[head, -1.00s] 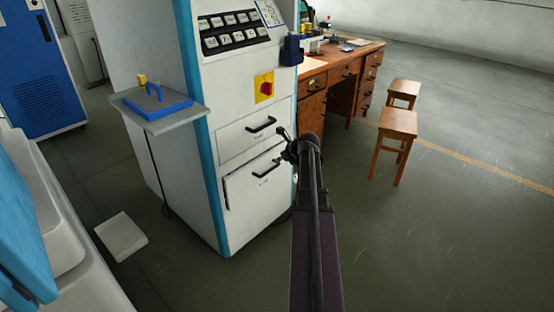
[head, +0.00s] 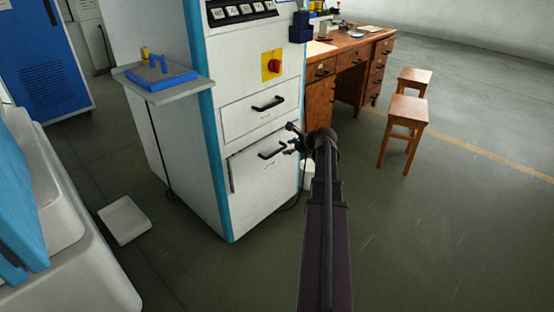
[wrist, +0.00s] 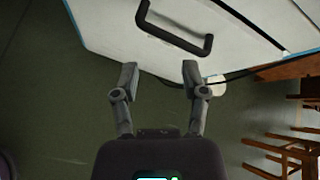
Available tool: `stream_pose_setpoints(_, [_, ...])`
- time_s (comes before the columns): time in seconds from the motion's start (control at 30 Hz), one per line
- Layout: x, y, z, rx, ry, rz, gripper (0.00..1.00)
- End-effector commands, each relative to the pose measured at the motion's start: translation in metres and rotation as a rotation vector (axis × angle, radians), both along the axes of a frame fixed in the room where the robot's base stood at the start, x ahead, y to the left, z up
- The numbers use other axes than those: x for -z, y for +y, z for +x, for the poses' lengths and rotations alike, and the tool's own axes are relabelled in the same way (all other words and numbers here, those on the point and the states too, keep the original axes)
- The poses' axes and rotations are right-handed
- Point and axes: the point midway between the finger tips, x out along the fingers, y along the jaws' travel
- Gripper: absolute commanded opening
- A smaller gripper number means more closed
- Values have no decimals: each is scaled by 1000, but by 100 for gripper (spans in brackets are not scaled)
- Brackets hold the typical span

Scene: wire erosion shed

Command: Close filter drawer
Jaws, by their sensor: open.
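The white cabinet has two drawer fronts in the head view. The upper drawer (head: 240,118) looks flush. The lower drawer (head: 255,183) has a dark gap along its left edge and seems to stand slightly out. I cannot tell which one is the filter drawer. The lower drawer's black bar handle (head: 271,152) is just left of my gripper (head: 290,139). In the wrist view, my gripper (wrist: 160,72) is open and empty, with a black handle (wrist: 175,40) on a white front beyond the fingertips. The fingers appear apart from the handle.
A side shelf (head: 175,92) with a blue item juts from the cabinet's left. A wooden desk (head: 345,58) and two stools (head: 403,112) stand to the right. A white block (head: 124,220) lies on the floor at left.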

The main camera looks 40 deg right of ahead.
Motion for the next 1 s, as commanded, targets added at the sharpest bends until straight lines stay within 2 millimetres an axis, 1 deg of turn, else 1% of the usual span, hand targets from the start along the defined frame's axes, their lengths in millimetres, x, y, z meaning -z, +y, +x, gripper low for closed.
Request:
stream_pose_setpoints(0.03, [12,-2,-2,-28,-26,-39,57])
stream_pose_setpoints(0.3, [31,-12,-9,-184,-170,-293,57])
stream_pose_setpoints(0.6, [51,-25,-20,-312,-325,-606,57])
stream_pose_setpoints(0.8, [61,-33,-27,-368,-407,-810,57])
stream_pose_setpoints(1.0, [64,-38,-32,-394,-450,-939,57])
